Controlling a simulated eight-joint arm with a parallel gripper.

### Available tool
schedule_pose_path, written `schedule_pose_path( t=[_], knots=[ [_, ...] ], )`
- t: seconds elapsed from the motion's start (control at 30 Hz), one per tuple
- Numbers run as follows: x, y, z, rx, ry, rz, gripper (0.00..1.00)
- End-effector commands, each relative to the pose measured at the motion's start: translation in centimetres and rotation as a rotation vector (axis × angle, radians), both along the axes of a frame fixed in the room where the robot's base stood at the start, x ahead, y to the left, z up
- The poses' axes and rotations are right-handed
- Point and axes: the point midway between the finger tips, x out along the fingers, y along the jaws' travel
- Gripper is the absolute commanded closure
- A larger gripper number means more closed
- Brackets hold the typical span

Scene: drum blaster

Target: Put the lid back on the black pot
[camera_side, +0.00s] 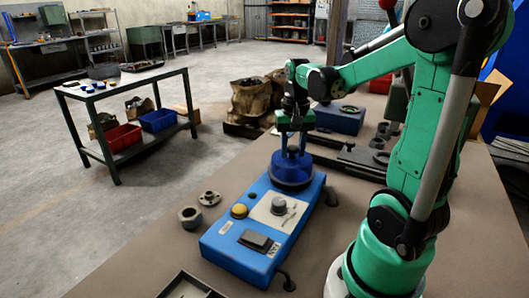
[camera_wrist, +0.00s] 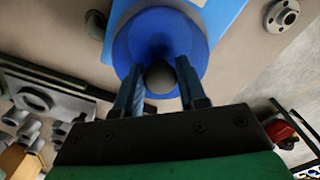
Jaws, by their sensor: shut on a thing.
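My gripper (camera_side: 293,146) points down over the far end of a blue machine (camera_side: 240,240). Between its fingers is a dark round knob, which the wrist view shows at the centre of a round blue lid (camera_wrist: 190,30). In the side view the blue lid (camera_side: 291,166) is directly under the fingers, over a dark round rim (camera_side: 293,184) on the machine, which looks like the black pot. The lid and my fingers hide the pot's inside. I cannot tell whether the lid touches the rim all round.
The machine carries a yellow button (camera_side: 239,211) and a pale plate (camera_side: 272,212). A grey ring (camera_side: 190,217) and a flange (camera_side: 209,198) lie left of it. A black tray (camera_side: 187,286) is at the front edge. A blue box (camera_side: 338,119) stands behind. The bench's right side is mostly bare.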

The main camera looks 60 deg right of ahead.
Motion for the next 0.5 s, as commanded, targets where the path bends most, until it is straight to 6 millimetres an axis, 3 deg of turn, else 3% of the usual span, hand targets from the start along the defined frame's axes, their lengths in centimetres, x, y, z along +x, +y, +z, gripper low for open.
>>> schedule_pose_path(
  t=[0.3,0.33,0.43,0.5],
  knots=[
    [0.00,0.00,-0.02,0.000,0.000,0.000,1.00],
    [0.00,0.00,-0.02,0.000,0.000,0.000,0.56],
    [0.00,0.00,-0.02,0.000,0.000,0.000,0.27],
    [0.00,0.00,-0.02,0.000,0.000,0.000,0.27]
  ],
)
